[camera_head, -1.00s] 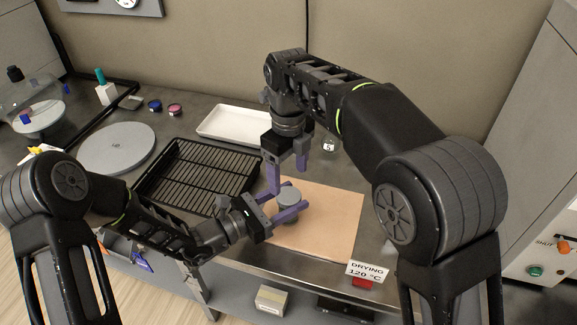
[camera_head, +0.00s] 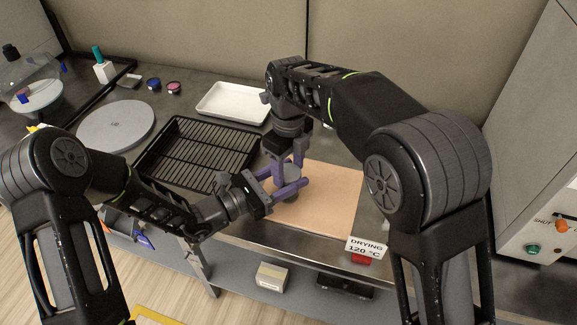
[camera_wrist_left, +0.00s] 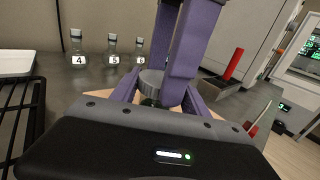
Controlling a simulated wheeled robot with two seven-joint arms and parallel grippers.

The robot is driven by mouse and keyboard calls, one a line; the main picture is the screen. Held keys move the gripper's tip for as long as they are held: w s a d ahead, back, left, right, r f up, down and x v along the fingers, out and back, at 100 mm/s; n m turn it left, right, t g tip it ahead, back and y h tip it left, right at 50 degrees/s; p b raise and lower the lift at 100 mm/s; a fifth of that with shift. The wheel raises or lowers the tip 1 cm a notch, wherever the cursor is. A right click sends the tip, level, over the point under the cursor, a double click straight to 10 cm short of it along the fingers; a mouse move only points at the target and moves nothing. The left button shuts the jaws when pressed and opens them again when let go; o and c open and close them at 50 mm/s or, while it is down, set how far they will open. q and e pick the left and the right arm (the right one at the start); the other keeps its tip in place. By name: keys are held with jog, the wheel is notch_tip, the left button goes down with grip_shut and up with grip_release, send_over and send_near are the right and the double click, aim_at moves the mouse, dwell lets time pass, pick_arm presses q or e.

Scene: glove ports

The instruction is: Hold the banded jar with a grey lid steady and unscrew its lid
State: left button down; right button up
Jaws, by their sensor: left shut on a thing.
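The jar with a grey lid (camera_head: 291,173) stands on the tan mat (camera_head: 335,192). Its lid also shows in the left wrist view (camera_wrist_left: 152,79); most of its body and any bands are hidden by fingers. My left gripper (camera_head: 288,190) is level and shut on the jar, a purple finger on each side. My right gripper (camera_head: 288,164) points down from above, with its purple fingers at either side of the lid. In the left wrist view its fingers (camera_wrist_left: 178,75) cover part of the lid. I cannot tell whether they press on it.
A black wire rack (camera_head: 200,150) lies left of the mat, and a white tray (camera_head: 233,103) behind it. A grey disc (camera_head: 116,125) lies farther left. Numbered bottles (camera_wrist_left: 112,50) stand at the back. A drying sign (camera_head: 366,247) is at the front edge.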

jog(key=c, duration=1)
jog(key=o, duration=1.5)
jog(key=shift+r, duration=2.25)
pick_arm(q)
jog(key=shift+c, duration=2.4)
grip_release()
jog(key=shift+a, duration=0.1)
jog(key=b+v, duration=0.1)
jog(key=v, duration=0.5)
jog(key=shift+s+a, duration=0.2)
jog(key=shift+a, duration=0.15)
pick_arm(e)
jog(key=shift+f, duration=0.6)
pick_arm(q)
jog(key=shift+s+a, duration=0.3)
